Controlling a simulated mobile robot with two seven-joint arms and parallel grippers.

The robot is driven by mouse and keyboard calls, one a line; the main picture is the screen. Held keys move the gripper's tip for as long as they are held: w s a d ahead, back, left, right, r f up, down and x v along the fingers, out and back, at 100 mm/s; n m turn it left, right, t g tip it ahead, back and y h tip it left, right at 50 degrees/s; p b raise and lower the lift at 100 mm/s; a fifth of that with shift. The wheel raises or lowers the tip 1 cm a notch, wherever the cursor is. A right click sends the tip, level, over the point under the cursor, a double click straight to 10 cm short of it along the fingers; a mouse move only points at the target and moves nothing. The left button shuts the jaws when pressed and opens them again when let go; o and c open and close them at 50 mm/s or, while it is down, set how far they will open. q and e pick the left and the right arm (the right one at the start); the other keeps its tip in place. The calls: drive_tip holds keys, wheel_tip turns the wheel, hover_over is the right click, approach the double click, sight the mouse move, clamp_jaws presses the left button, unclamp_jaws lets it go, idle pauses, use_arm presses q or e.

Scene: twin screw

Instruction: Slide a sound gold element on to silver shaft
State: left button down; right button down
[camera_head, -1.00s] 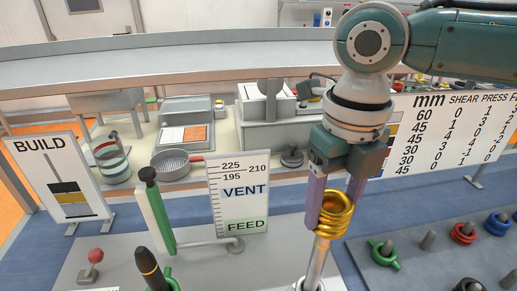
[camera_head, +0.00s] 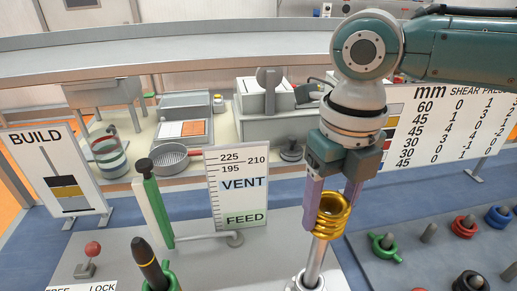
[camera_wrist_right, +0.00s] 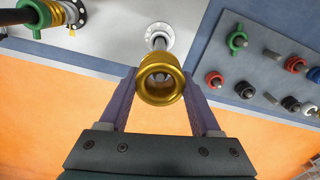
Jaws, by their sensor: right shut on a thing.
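My right gripper (camera_head: 333,208) is shut on a gold ribbed element (camera_head: 333,221), gripping it between its two purple fingers. The silver shaft (camera_head: 315,265) rises from the grey bench directly below the element, and its upper end meets the element's lower edge. In the right wrist view, the gold element (camera_wrist_right: 161,92) sits between the fingertips (camera_wrist_right: 160,85), and the silver shaft (camera_wrist_right: 158,42) shows behind it with its round white flange. I cannot tell how far the shaft is inside the element's bore. My left gripper is not in view.
A black-tipped shaft (camera_head: 147,258) with a green ring stands at left, near a green lever (camera_head: 154,205). The VENT/FEED gauge board (camera_head: 237,190) is behind. A rack of pegs with coloured rings (camera_head: 463,227) lies at right. A BUILD board (camera_head: 58,175) stands far left.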

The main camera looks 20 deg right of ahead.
sight(319, 247)
drive_tip(key=shift+f+b, duration=1.7)
drive_tip(key=shift+f, duration=0.65)
drive_tip(key=shift+f+b, duration=1.85)
drive_tip(key=shift+f, duration=0.65)
drive_tip(key=shift+c, duration=1.8)
unclamp_jaws()
drive_tip(key=o, duration=0.3)
drive_tip(key=shift+o, duration=0.2)
wheel_tip(319, 247, up, 9)
drive_tip(key=shift+f+b, duration=0.15)
drive_tip(key=shift+b, duration=0.2)
drive_tip(key=shift+r, duration=0.65)
